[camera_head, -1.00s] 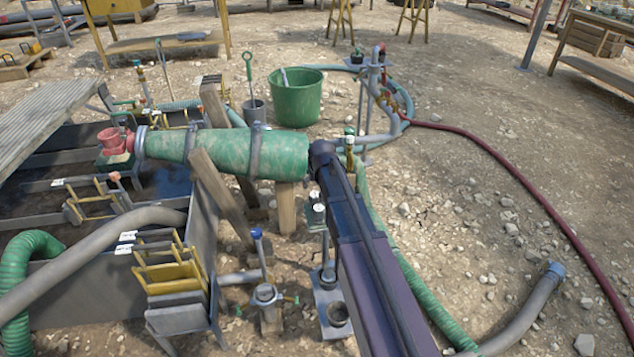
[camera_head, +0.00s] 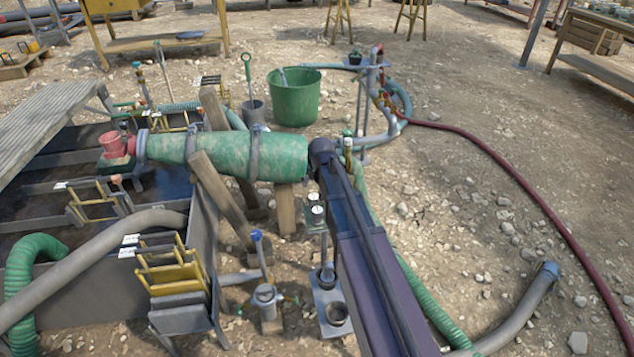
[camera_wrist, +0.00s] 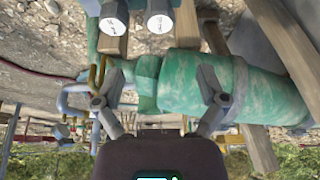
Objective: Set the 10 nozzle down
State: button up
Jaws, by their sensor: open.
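Two small pieces with white labelled faces, a left one (camera_wrist: 113,18) and a right one (camera_wrist: 160,20), stand side by side near the top of the wrist view. In the head view they appear as pale discs (camera_head: 317,210) on a small stand beside my arm. Their markings are too small to read, so I cannot tell which is the 10 nozzle. My fingers are hidden in the head view.
A green bucket (camera_head: 293,98) stands behind the cone. Wooden props (camera_head: 287,208) support the cone. A tank with yellow frames (camera_head: 172,268) is at left. A red hose (camera_head: 500,165) and a grey hose (camera_head: 520,315) lie at right. Stony ground between them is open.

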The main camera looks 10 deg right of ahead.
jog(key=s+f+g, duration=0.1)
jog(key=s+g, duration=0.3)
jog(key=s, duration=2)
jog(key=shift+s+f+g, duration=0.25)
jog(key=shift+s+g, duration=0.05)
jog(key=shift+d, duration=0.1)
